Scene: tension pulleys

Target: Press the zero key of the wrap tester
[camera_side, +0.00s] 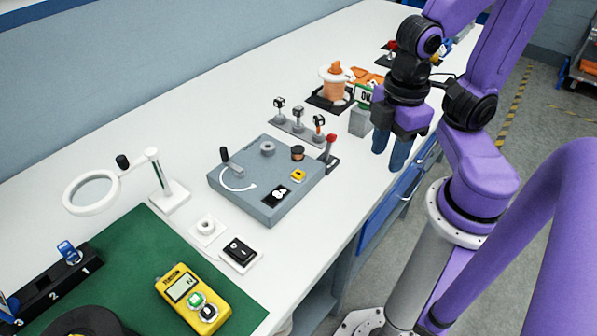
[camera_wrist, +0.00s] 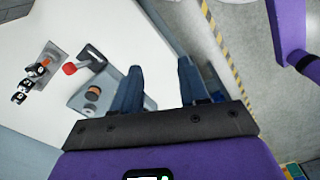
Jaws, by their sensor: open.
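I cannot read which key is zero. Part of the box (camera_wrist: 84,101) and the spool (camera_wrist: 93,94) show in the wrist view; the yellow key is not clear there. My gripper (camera_side: 391,160) is open and empty, pointing down right of the box, near the table's front edge. Its blue fingers (camera_wrist: 160,76) are apart.
A red-topped lever (camera_side: 330,150) stands at the box's right corner, beside several small posts (camera_side: 299,117). A grey block (camera_side: 360,122) and a copper spool (camera_side: 334,85) are behind. A yellow meter (camera_side: 185,293) lies on the green mat (camera_side: 135,250). A black switch (camera_side: 240,253) lies in front.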

